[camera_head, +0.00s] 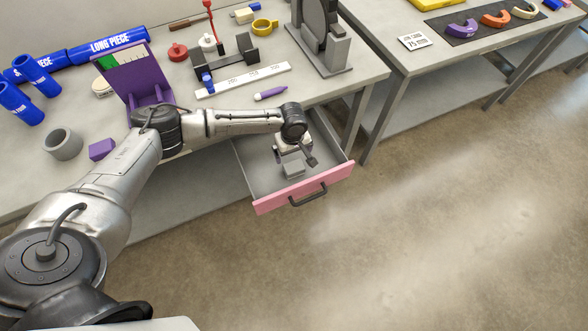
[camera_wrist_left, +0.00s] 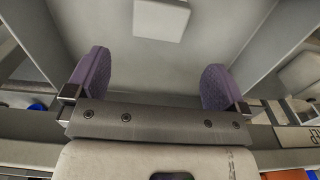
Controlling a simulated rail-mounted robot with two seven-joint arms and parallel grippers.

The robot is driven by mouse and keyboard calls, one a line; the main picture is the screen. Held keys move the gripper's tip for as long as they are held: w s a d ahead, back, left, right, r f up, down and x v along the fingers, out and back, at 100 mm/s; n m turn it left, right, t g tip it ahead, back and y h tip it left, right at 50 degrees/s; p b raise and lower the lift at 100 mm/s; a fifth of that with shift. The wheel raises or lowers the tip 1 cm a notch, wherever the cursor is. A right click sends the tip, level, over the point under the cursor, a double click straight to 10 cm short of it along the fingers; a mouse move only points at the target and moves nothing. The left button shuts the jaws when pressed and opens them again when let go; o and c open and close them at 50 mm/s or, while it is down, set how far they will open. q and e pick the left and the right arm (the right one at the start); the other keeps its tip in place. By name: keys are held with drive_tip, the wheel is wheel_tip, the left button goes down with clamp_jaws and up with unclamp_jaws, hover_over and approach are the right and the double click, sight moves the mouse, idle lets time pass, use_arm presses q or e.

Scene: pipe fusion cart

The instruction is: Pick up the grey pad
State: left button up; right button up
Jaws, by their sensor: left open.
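A small light-grey block that looks like the grey pad (camera_head: 294,170) lies inside the open drawer (camera_head: 262,203). The pad also shows at the top of the left wrist view (camera_wrist_left: 161,18), on the drawer floor. My left gripper (camera_wrist_left: 155,82) is open, with its two purple-lined fingers apart and nothing between them. It is over the drawer, and the pad is ahead of the fingertips in the wrist view. In the head view the left gripper (camera_head: 293,150) is small and its fingers are hard to make out. My right gripper is not in view.
The drawer has a pink front with a dark handle (camera_head: 308,196) and raised walls around the gripper. The workbench (camera_head: 215,115) above holds blue pipes (camera_head: 110,45), a purple stand (camera_head: 140,75), a white ruler (camera_head: 243,80) and a purple marker (camera_head: 270,93). Open floor lies right.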

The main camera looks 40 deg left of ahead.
sight(293, 164)
use_arm(q)
wheel_tip(293, 164, down, 5)
drive_tip(key=shift+r+b, duration=0.15)
drive_tip(key=shift+b, duration=0.3)
wheel_tip(293, 164, down, 4)
drive_tip(key=shift+w+f+b, duration=0.1)
drive_tip(key=shift+f+b, duration=0.1)
drive_tip(key=shift+b, duration=0.65)
drive_tip(key=shift+f, duration=0.45)
drive_tip(key=c, duration=0.9)
